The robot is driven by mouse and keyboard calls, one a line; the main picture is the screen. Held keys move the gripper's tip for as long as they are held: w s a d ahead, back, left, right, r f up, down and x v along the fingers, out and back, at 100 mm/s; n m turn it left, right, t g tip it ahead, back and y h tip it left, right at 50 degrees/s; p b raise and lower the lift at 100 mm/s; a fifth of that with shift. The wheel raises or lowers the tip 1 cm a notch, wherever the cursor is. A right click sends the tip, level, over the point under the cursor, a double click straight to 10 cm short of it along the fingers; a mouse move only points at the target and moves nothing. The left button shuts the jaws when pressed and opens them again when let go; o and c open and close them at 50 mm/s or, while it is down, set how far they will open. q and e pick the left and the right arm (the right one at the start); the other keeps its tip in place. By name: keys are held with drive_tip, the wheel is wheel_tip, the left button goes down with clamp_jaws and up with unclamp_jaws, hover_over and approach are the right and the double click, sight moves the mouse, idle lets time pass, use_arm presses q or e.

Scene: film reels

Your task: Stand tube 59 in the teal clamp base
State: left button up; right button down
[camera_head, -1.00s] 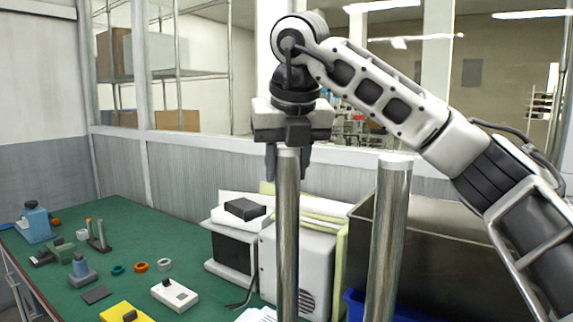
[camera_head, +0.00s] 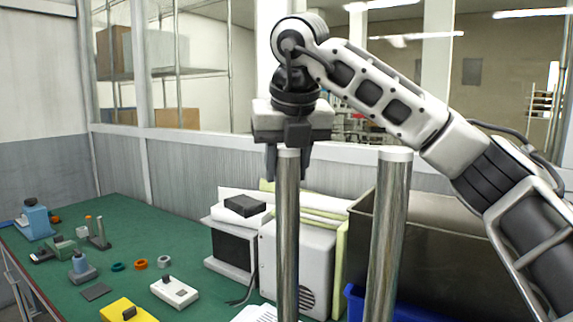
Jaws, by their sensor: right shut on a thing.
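My right gripper (camera_head: 287,160) points down in the middle of the view and is shut on the white-capped top of a tall, shiny metal tube (camera_head: 288,225). The tube stands upright, and its lower end runs out of the bottom of the picture. A second, similar metal tube (camera_head: 387,235) with a white cap stands upright to its right, apart from the gripper. No number is legible on either tube, so I cannot tell which is tube 59. I cannot make out the teal clamp base. My left gripper is not in view.
A green-topped bench (camera_head: 130,217) at the left holds several small parts, a white block (camera_head: 174,292) and a yellow block (camera_head: 122,310). White boxy equipment (camera_head: 312,265) stands behind the held tube. A large dark metal bin (camera_head: 450,225) and a blue container (camera_head: 354,300) are at the right.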

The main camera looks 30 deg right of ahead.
drive_tip(key=c, duration=1.2)
unclamp_jaws()
drive_tip(key=shift+p+v, duration=1.4)
drive_tip(key=shift+v, duration=1.4)
drive_tip(key=v, duration=0.5)
drive_tip(key=shift+s+r, duration=0.1)
drive_tip(key=shift+r, duration=0.05)
